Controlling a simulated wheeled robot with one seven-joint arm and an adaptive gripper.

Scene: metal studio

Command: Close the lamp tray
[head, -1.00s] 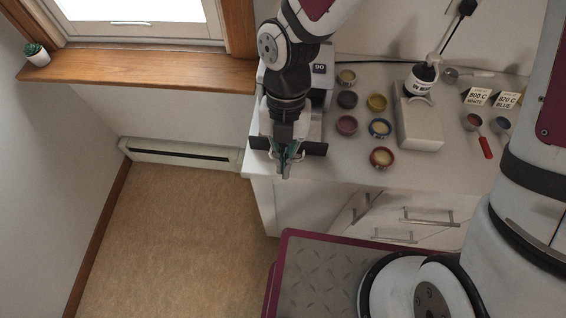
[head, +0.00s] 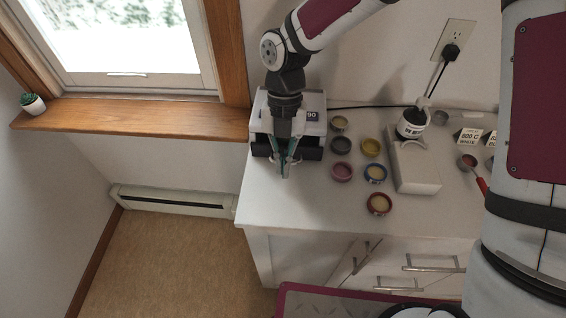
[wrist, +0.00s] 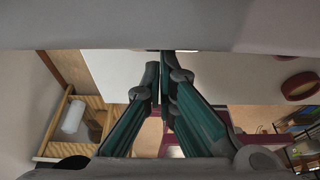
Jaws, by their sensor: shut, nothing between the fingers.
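The lamp (head: 314,116) is a white box with a small dark display reading 90, at the left end of the white counter in the head view. Its tray (head: 262,150) shows as a dark front low on the box, with little or no gap between them; I cannot tell if it is fully in. My gripper (head: 285,171) points down just in front of the tray's middle and hides part of it. Contact is unclear. In the wrist view, the green-sided fingers (wrist: 160,72) are together and empty.
Several small pots, such as a red one (head: 379,204), stand right of the lamp. A pale block (head: 415,170) carries a dark-topped jar (head: 412,122). The counter (head: 290,210) is clear in front of the gripper. A wooden windowsill (head: 150,118) lies left.

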